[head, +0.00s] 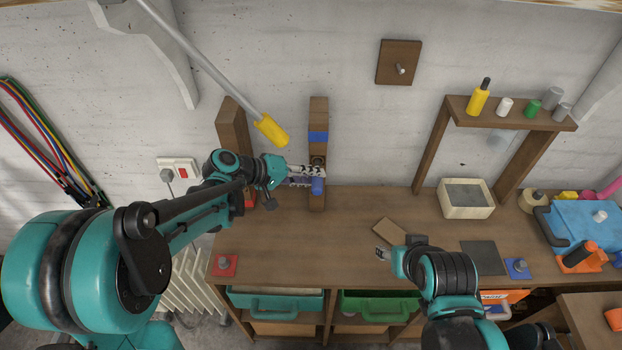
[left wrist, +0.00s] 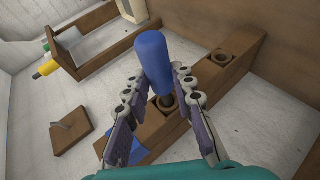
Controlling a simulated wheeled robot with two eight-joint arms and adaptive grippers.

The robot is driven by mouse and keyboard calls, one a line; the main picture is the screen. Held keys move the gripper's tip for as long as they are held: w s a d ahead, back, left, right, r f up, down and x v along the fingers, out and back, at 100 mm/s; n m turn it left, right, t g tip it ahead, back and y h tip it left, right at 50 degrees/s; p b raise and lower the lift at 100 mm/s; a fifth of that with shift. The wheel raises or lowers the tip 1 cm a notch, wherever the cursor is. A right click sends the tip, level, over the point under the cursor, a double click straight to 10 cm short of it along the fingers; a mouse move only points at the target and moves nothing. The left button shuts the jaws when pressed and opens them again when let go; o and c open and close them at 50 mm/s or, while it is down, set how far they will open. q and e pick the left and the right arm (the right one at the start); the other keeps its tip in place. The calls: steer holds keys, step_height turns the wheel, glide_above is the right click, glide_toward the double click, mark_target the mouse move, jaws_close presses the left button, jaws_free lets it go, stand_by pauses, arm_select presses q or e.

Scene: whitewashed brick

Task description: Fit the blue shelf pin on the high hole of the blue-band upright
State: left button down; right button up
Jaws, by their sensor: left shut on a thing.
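The blue-band upright (head: 317,197) stands at the back of the bench, with its blue band (head: 318,137) near the top. The left wrist view also shows the high hole (left wrist: 166,103) and a lower hole (left wrist: 222,57). My left gripper (head: 321,175) is shut on the blue shelf pin (head: 318,187), which also shows in the left wrist view (left wrist: 152,58). The pin's lower end is close to the high hole; whether it has entered is unclear. My right gripper (head: 382,254) is low over the bench, its jaws too small to judge.
Another wooden upright (head: 233,130) stands to the left. A yellow-tipped grey rod (head: 270,130) slants down above my left gripper. A loose wooden piece (head: 389,232), a dark mat (head: 483,258) and a pale box (head: 466,198) lie at right. The bench between is clear.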

arm_select(q)
steer(key=shift+w+b, duration=0.3)
steer(key=shift+w, duration=1.6)
steer(key=shift+w, duration=0.1)
steer(key=c, duration=1.2)
jaws_free()
steer(key=v, duration=1.2)
steer(key=s+a+f+y+b, duration=0.2)
steer(key=s+f+y+b, duration=0.1)
steer(key=s+f, duration=0.2)
steer(key=s+a+f+m+t+y+b, duration=0.1)
steer(key=s+a+f+y+b, duration=0.1)
steer(key=s, duration=0.6)
steer(key=s+a+f+m+t+y+b, duration=0.1)
steer(key=s+a+f+y+b, duration=0.2)
steer(key=s+f, duration=0.4)
steer(key=shift+s+f+y+b, duration=0.2)
steer(key=shift+f+y+b, duration=0.25)
steer(key=shift+f+y, duration=0.7)
